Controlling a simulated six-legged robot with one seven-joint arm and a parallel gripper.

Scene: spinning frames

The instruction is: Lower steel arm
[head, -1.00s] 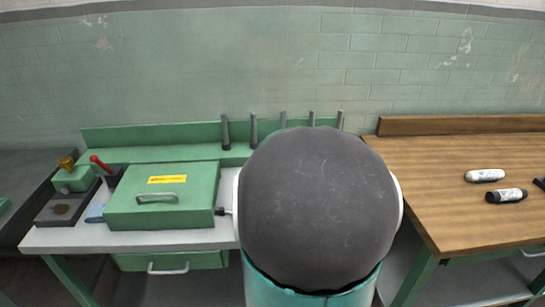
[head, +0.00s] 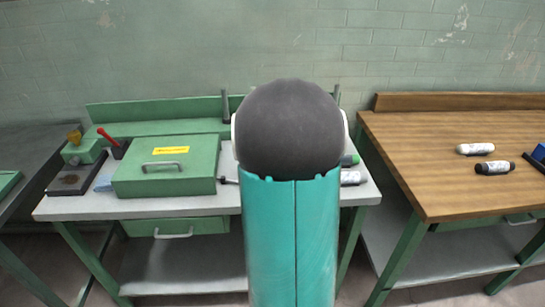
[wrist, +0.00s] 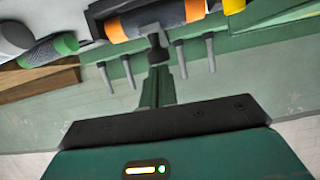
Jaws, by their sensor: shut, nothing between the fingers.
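Several grey upright posts stand along the green back rail of the workbench. In the head view one post (head: 225,105) shows left of my arm, and one (head: 338,95) shows to its right. In the wrist view the posts (wrist: 180,58) hang upside down on either side of my fingers. I cannot tell which part is the steel arm. My gripper (wrist: 157,50) is shut and empty in the wrist view, in front of a black cylinder with orange bands (wrist: 130,22); I cannot tell whether they touch. My own arm hides the gripper in the head view.
A green box (head: 165,172) with a yellow label sits on the bench (head: 150,207), beside a red-handled lever (head: 107,137). A white cylinder (head: 352,177) lies near its right end. A wooden table (head: 430,160) at right holds bottles (head: 476,149). A gap separates both tables.

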